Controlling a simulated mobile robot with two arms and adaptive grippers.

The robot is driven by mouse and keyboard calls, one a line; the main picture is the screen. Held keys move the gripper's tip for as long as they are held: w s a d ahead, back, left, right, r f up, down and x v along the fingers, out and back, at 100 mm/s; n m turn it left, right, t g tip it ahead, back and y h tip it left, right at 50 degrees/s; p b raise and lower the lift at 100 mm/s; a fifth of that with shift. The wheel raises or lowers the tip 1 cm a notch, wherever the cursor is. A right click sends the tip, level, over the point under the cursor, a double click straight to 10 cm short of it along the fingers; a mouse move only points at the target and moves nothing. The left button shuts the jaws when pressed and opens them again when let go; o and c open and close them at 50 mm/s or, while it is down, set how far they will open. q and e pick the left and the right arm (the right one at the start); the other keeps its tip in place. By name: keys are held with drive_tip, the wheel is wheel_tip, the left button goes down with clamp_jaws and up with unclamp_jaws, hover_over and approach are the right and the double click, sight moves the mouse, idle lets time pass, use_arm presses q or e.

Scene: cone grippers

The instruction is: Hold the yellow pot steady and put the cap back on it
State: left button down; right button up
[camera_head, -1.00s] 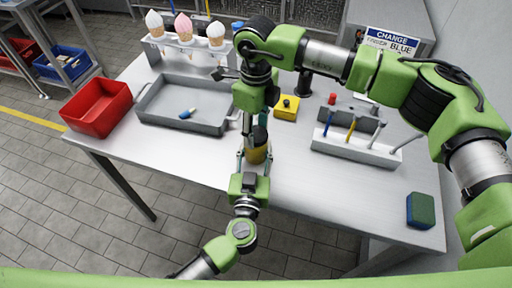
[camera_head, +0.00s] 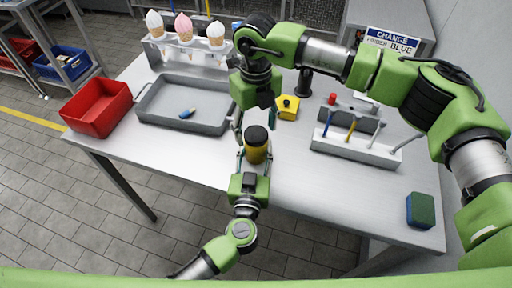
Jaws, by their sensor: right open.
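The yellow pot (camera_head: 257,152) stands upright on the near part of the steel table. My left gripper (camera_head: 255,156) comes from the near edge, with one finger on each side of the pot, shut on it. The black cap (camera_head: 257,134) sits on top of the pot and looks level; I cannot tell how tightly it is seated. My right gripper (camera_head: 256,118) points down just behind and above the cap. Its fingers are spread apart and nothing shows between them.
An ice-cream rack (camera_head: 188,52) stands behind. A yellow block (camera_head: 287,108), white tool holder (camera_head: 357,150) and green-blue sponge (camera_head: 420,210) are right.

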drive_tip(key=shift+r, duration=2)
drive_tip(key=shift+c, duration=0.3)
drive_tip(key=n, duration=0.2)
drive_tip(key=r+n, duration=0.1)
drive_tip(key=n, duration=0.3)
drive_tip(key=shift+r+n, duration=0.3)
drive_tip(key=shift+r, duration=0.1)
drive_tip(key=n, duration=0.2)
drive_tip(key=r+n, duration=0.1)
drive_tip(key=n, duration=0.3)
drive_tip(key=shift+r, duration=0.3)
drive_tip(key=shift+f, duration=4)
